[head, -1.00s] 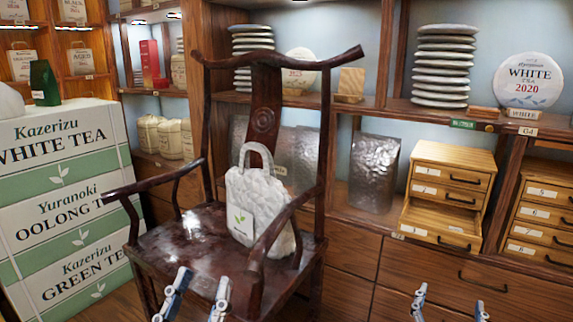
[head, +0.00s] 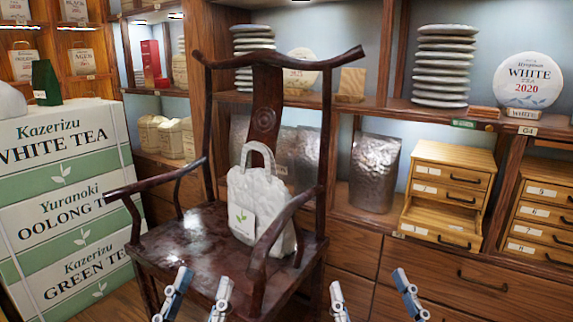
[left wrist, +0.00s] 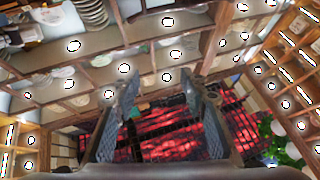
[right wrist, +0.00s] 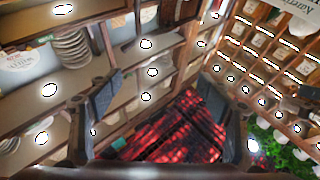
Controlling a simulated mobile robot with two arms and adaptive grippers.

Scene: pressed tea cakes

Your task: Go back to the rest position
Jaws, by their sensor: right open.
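My left gripper (head: 193,298) is at the bottom of the head view, in front of the dark wooden chair. Its two fingers stand apart with nothing between them, and the left wrist view also shows open, empty fingers (left wrist: 160,105). My right gripper (head: 372,300) is at the bottom, right of the chair and in front of the lower drawers. Its fingers are wide apart and empty, as the right wrist view also shows (right wrist: 160,105). Both wrist cameras look up past the fingers towards shelves and a dark red surface.
The chair (head: 190,245) stands close ahead, with a white bag (head: 262,212) on its seat. Tea boxes (head: 65,205) are stacked at the left. A small drawer cabinet (head: 455,165) has a bottom drawer pulled out. Stacked discs (head: 443,70) and a white tea cake (head: 529,80) fill the upper shelf.

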